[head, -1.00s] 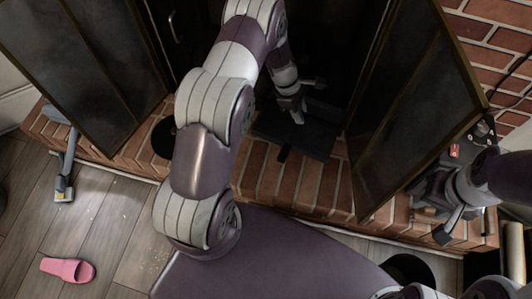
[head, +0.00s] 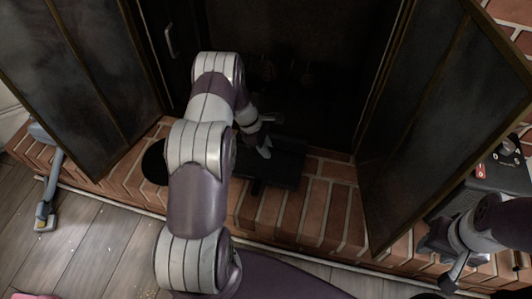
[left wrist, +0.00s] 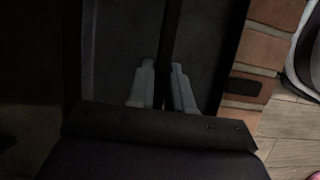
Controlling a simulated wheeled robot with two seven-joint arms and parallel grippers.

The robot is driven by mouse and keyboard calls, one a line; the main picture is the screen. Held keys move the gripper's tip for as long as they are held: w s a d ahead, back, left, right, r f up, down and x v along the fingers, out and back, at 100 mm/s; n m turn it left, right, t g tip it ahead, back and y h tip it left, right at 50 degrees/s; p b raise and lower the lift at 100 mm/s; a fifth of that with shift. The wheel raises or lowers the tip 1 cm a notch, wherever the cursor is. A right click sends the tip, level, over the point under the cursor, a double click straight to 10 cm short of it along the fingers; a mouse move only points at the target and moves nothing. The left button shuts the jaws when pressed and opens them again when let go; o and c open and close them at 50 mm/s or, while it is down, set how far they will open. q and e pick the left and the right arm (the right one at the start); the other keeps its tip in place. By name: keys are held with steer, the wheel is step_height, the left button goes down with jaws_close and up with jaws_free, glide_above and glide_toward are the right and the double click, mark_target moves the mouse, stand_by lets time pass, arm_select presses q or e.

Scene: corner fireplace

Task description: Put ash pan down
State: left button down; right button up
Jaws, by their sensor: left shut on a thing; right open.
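The ash pan (head: 287,168) is a dark, flat tray at the fireplace opening, low over the brick hearth. A short dark tab sticks out at its front. I cannot tell whether it touches the bricks. My left gripper (head: 265,150) reaches down and is shut on the pan. In the left wrist view my two grey fingers (left wrist: 163,88) close around a thin dark bar (left wrist: 165,45) over the dark pan; the dim light hides its outline. My right gripper (head: 442,264) is open at the lower right, away from the pan.
The brick hearth (head: 310,215) has bare room right of the pan. Glass doors stand open at the left (head: 75,70) and right (head: 440,120). A dark round thing (head: 154,163) lies left of my arm. A grey vacuum-like tool (head: 50,190) leans at far left.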

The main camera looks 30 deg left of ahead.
arm_select(q)
steer(key=shift+w+f, duration=0.1)
steer(key=shift+f, duration=0.25)
steer(key=c, duration=1)
jaws_free()
steer(key=shift+c, duration=0.2)
steer(key=p+v, duration=0.6)
steer(key=v, duration=0.5)
steer(key=shift+a+r, duration=0.1)
steer(key=shift+r, duration=0.25)
steer(key=s+d+r+m+y, duration=0.2)
steer(key=s+d+r+m, duration=0.4)
steer(key=d+r+m, duration=0.5)
steer(key=s+d+r+m+y, duration=0.1)
steer(key=s+d+r+m, duration=0.1)
steer(key=s+m, duration=0.3)
steer(key=s+d+r+m+y, duration=0.1)
steer(key=s+d+r+m, duration=0.2)
steer(key=s+r+m, duration=0.2)
steer(key=s, duration=0.3)
steer(key=shift+p, duration=0.3)
arm_select(e)
step_height(320, 180, up, 6)
steer(key=shift+f, duration=0.1)
arm_select(q)
steer(key=shift+d, duration=0.1)
